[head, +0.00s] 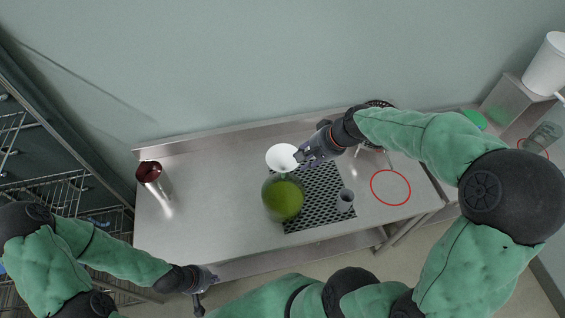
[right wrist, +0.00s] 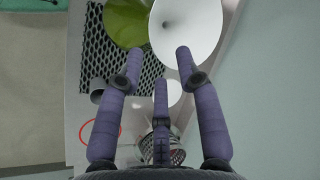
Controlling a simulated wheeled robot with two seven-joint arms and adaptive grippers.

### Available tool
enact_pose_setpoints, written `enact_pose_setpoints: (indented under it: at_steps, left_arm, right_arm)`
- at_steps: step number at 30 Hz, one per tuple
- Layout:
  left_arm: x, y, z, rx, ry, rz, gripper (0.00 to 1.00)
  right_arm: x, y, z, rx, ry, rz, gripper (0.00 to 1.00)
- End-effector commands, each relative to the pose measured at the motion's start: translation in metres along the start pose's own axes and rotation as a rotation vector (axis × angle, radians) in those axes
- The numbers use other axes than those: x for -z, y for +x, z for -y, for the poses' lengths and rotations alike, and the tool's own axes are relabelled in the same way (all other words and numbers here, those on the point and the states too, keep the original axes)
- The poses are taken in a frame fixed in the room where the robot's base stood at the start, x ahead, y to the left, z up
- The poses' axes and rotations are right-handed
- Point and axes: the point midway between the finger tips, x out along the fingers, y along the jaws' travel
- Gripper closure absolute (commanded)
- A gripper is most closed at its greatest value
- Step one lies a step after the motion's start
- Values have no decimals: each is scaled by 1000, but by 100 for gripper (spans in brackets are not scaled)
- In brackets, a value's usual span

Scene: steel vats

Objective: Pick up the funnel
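My right gripper (head: 301,156) is right beside the funnel's rim in the head view. Its fingers (right wrist: 158,62) are spread apart with nothing clearly between them. My left gripper (head: 203,287) is low, off the table's front edge, fingers apart and empty.
A black perforated mat (head: 318,190) lies under the flask, with a grey cup (head: 345,200) on it. A red circle (head: 390,187) marks the table to the right. A dark red-topped metal vessel (head: 152,176) stands at the left. A wire basket (right wrist: 178,156) is near my right wrist.

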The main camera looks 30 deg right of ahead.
Motion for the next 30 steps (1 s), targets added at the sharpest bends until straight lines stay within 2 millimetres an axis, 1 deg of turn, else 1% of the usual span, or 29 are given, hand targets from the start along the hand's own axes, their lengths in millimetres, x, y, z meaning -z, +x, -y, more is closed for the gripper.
enact_pose_setpoints:
  at_steps: [1,3,8,10,15,18,22,28,29,30]
  left_arm:
    - [0,0,0,0,0,0,100]
    - [0,-1,0,0,0,0,100]
    - [0,-1,0,0,0,0,100]
    - [0,-3,-1,0,0,0,100]
    - [0,-6,-2,0,0,0,100]
    - [0,-7,-2,0,0,0,100]
    - [0,-7,-2,0,0,0,100]
    - [0,-7,-2,0,0,0,100]
    - [0,-7,-2,0,0,0,100]
    - [0,-7,-2,0,0,0,100]
  right_arm:
    - [-1,7,0,-1,0,4,65]
    - [0,13,0,0,-1,1,65]
    - [0,22,0,-1,0,2,65]
    - [0,29,-1,-1,0,3,65]
    - [1,53,-2,-1,0,2,65]
    - [1,64,-2,-2,0,1,65]
    - [1,70,-2,-2,0,0,65]
    - [2,70,-2,-1,0,-1,65]
    - [2,70,-2,-1,0,-1,73]
    - [2,70,-2,-1,0,-1,84]
